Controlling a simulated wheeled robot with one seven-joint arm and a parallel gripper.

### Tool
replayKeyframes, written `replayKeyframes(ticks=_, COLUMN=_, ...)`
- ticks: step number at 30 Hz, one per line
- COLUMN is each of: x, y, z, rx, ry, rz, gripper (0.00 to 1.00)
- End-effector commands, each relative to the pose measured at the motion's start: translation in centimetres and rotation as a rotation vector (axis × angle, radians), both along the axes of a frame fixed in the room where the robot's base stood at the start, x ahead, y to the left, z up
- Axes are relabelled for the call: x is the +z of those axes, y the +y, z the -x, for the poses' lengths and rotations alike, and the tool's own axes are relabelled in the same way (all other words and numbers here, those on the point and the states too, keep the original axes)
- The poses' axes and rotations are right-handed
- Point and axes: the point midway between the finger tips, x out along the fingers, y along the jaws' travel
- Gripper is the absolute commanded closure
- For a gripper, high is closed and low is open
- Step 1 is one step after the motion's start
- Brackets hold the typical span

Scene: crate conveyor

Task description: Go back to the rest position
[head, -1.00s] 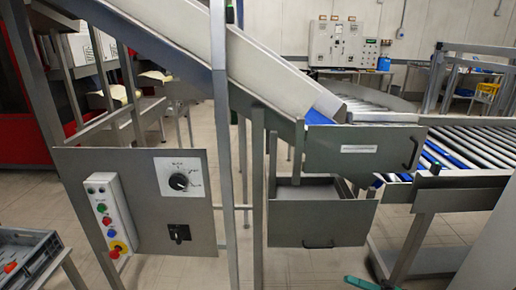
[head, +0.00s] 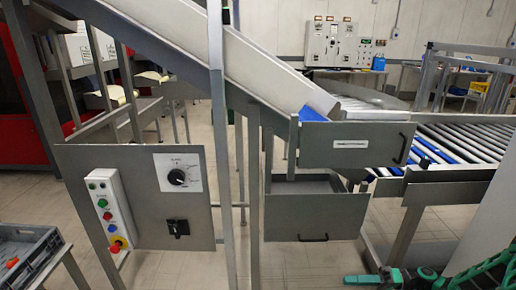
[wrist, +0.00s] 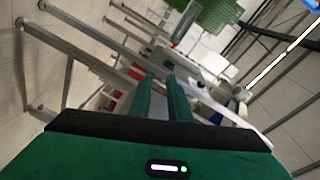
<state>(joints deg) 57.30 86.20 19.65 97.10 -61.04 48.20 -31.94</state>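My gripper (wrist: 159,80) shows in the wrist view as two green fingers, side by side. A narrow gap shows between them, with nothing held. The fingers point away from the camera toward metal posts and a tilted view of the room. In the head view, green parts of my arm show at the bottom right edge; the fingertips cannot be made out there.
A grey control panel (head: 140,215) with coloured buttons stands front left. A sloping conveyor (head: 260,75) leads down to a roller conveyor (head: 465,140). A grey drawer (head: 315,218) hangs below. A grey crate (head: 28,255) is at the lower left. Floor shows between posts.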

Motion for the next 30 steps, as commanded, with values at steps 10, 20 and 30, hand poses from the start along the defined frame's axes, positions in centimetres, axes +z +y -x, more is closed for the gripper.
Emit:
replayKeyframes(ticks=10, x=4.1, y=-1.7, z=1.9, rx=0.145, ry=0.201, rz=0.310, gripper=0.83)
replayKeyframes(ticks=20, x=9.4, y=-3.8, z=4.2, rx=0.182, ry=0.372, rz=0.612, gripper=0.83)
replayKeyframes(ticks=30, x=16.2, y=-5.9, z=7.2, rx=0.119, ry=0.515, rz=0.902, gripper=0.83)
